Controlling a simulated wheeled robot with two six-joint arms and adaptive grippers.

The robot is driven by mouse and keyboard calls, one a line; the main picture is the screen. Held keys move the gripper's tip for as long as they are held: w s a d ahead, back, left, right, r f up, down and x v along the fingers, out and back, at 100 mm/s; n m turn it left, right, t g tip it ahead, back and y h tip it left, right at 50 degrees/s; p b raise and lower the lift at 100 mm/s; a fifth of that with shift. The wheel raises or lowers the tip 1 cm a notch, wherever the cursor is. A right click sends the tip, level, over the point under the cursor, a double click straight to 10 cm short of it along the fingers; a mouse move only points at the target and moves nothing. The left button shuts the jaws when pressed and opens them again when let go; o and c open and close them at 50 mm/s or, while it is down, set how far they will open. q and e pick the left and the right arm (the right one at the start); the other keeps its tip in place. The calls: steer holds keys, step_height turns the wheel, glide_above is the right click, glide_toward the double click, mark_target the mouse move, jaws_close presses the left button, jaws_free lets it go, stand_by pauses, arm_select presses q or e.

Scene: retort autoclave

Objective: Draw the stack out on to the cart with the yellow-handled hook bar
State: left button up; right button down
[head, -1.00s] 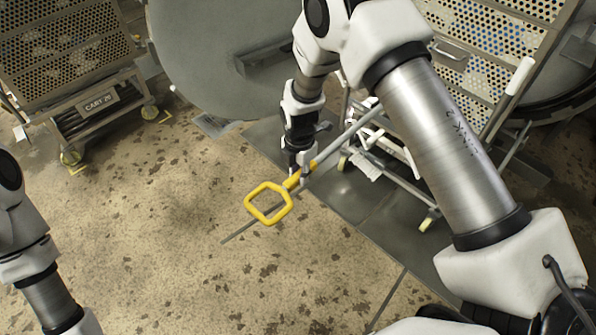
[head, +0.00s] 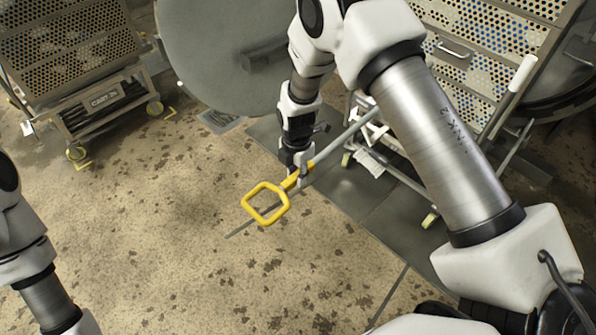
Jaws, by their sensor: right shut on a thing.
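The hook bar has a yellow loop handle (head: 265,203) in the middle of the head view. My right gripper (head: 300,172) is shut on the bar just beyond the loop, above the floor. A grey shaft (head: 345,136) runs up and right toward the trolley frame; its far end is hidden behind my right arm. The stack of perforated trays (head: 478,45) stands at the upper right, partly covered by that arm. Below it is a wheeled cart frame (head: 405,187). I cannot tell whether the hook touches the stack. My left gripper is out of view.
A round grey door (head: 222,65) stands at the top centre. Another loaded cart (head: 112,97) with a number plate stands at upper left. A dark round opening (head: 560,100) shows at far right. The stained floor (head: 170,215) is clear at left and centre.

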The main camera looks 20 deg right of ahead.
mark_target(288, 181)
steer(key=shift+s+a+r+p, duration=0.1)
steer(key=shift+s+a+p, duration=0.15)
steer(key=shift+a, duration=0.4)
steer(key=shift+s+a+f+p, duration=0.1)
steer(key=shift+s+a+p, duration=0.15)
steer(key=shift+a, duration=0.35)
steer(key=shift+s+a+r+p, duration=0.15)
steer(key=shift+a+p, duration=0.15)
steer(key=shift+a, duration=0.35)
steer(key=shift+s+a+p, duration=0.3)
steer(key=shift+a+p, duration=0.25)
steer(key=shift+a, duration=0.15)
steer(key=shift+s+a+p, duration=0.25)
steer(key=shift+a+p, duration=0.25)
steer(key=shift+a, duration=0.25)
steer(key=shift+s+a+p, duration=0.3)
steer(key=shift+a+p, duration=0.25)
steer(key=shift+a, duration=0.15)
steer(key=shift+w+d+b, duration=0.35)
steer(key=shift+d, duration=0.5)
steer(key=shift+w+d+b, duration=0.3)
steer(key=shift+d, duration=0.6)
steer(key=shift+w+d+b, duration=0.35)
steer(key=shift+d, duration=0.5)
steer(key=shift+w+d+b, duration=0.2)
steer(key=shift+w+d, duration=0.1)
steer(key=shift+d, duration=0.45)
steer(key=shift+w+d+b, duration=0.15)
steer(key=shift+w+d, duration=0.1)
steer(key=shift+d, duration=0.45)
